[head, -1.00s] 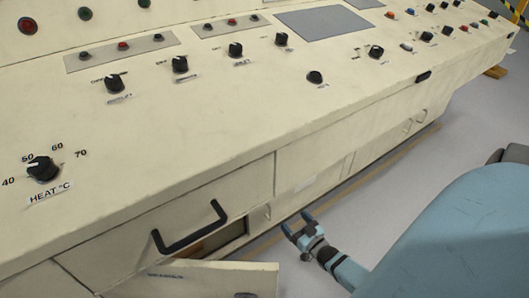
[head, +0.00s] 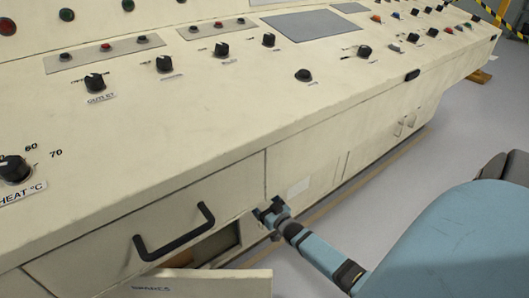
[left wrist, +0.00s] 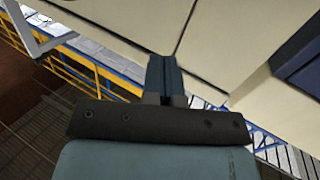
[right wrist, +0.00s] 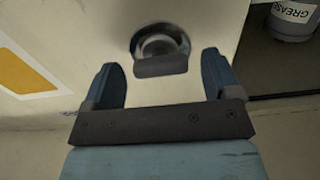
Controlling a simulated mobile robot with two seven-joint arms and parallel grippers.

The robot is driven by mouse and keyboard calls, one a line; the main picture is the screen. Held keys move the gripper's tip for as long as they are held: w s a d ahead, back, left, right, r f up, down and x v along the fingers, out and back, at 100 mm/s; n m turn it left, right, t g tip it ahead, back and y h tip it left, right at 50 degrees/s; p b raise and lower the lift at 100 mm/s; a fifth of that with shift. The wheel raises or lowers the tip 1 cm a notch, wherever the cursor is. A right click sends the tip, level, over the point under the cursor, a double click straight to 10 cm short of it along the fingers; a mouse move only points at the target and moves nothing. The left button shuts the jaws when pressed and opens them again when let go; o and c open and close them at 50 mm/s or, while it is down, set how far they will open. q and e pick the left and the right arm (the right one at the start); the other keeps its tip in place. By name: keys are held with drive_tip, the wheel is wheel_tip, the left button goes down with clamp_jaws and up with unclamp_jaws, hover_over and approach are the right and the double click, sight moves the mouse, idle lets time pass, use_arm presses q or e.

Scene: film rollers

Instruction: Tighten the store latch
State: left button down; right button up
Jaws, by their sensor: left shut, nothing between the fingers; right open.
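The store latch, a round metal knob (right wrist: 158,42) with a dark grey tab below it, sits on a cream panel in the right wrist view. My right gripper (right wrist: 158,75) is open, with one finger on each side of the latch; I cannot tell whether either touches it. In the head view this gripper (head: 267,209) is at the cabinet front, right of the open compartment, and hides the latch. My left gripper (left wrist: 164,72) is shut and empty in the left wrist view, and out of the head view.
A labelled door (head: 195,284) hangs open in front of the compartment, below a drawer with a black handle (head: 174,233). A grey grease can (right wrist: 292,20) stands inside the opening. Floor (head: 375,200) right of the cabinet is clear.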

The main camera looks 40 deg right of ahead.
drive_tip(key=c, duration=0.9)
use_arm(q)
drive_tip(key=shift+r, duration=0.1)
drive_tip(key=shift+r, duration=0.1)
use_arm(e)
drive_tip(key=shift+m, duration=0.3)
use_arm(q)
drive_tip(key=shift+s+d+n+g+p, duration=0.4)
drive_tip(key=shift+s+n+p, duration=0.2)
drive_tip(key=shift+p, duration=0.6)
use_arm(e)
drive_tip(key=shift+m, duration=8.4)
